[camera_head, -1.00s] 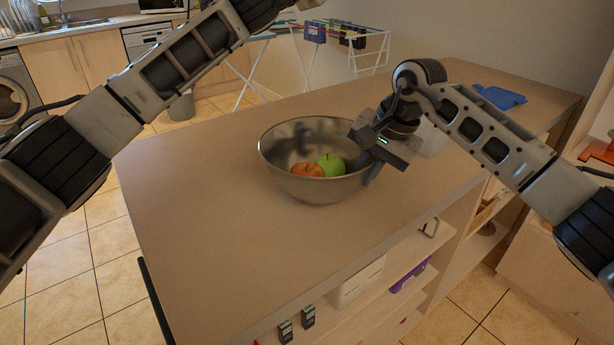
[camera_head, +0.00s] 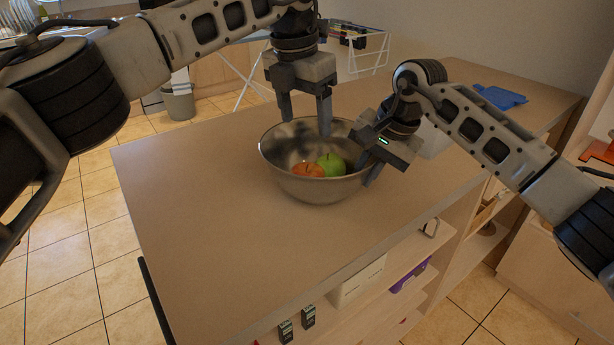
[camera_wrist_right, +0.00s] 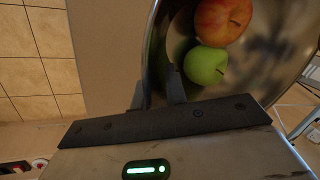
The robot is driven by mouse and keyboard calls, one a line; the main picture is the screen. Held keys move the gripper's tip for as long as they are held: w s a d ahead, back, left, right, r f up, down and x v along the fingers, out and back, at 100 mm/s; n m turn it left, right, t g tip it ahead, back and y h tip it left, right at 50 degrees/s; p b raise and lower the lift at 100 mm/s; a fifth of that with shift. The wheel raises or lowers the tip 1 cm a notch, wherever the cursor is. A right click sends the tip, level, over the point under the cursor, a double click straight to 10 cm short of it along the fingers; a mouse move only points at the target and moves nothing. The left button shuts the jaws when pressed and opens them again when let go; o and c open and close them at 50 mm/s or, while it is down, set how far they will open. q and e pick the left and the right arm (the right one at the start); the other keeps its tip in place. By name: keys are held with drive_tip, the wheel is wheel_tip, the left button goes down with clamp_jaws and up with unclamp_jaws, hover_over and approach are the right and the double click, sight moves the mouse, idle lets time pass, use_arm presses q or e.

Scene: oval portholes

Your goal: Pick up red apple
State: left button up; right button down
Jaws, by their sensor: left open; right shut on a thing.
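The red apple (camera_head: 308,169) lies in the metal bowl (camera_head: 318,188) beside a green apple (camera_head: 331,164). The bowl stands on the counter. The right wrist view also shows the red apple (camera_wrist_right: 222,20), the green apple (camera_wrist_right: 205,65) and part of the bowl (camera_wrist_right: 262,75). My left gripper (camera_head: 306,124) points down above the bowl's far side, open and empty, with its two fingers apart. My right gripper (camera_head: 368,178) is shut on the bowl's right rim. In the right wrist view its fingers (camera_wrist_right: 158,92) are at the bowl's wall.
The counter (camera_head: 205,225) is clear to the left and front of the bowl. A blue item (camera_head: 500,96) lies at its far right end. Shelves under the counter hold a white box (camera_head: 357,283) and a purple item (camera_head: 410,276). A drying rack (camera_head: 365,50) stands behind.

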sight(306, 167)
use_arm(q)
drive_tip(key=f, duration=0.4)
drive_tip(key=w+f, duration=0.1)
drive_tip(key=f, duration=0.7)
drive_tip(key=shift+w+d, duration=0.15)
drive_tip(key=shift+d, duration=0.05)
drive_tip(key=c, duration=0.8)
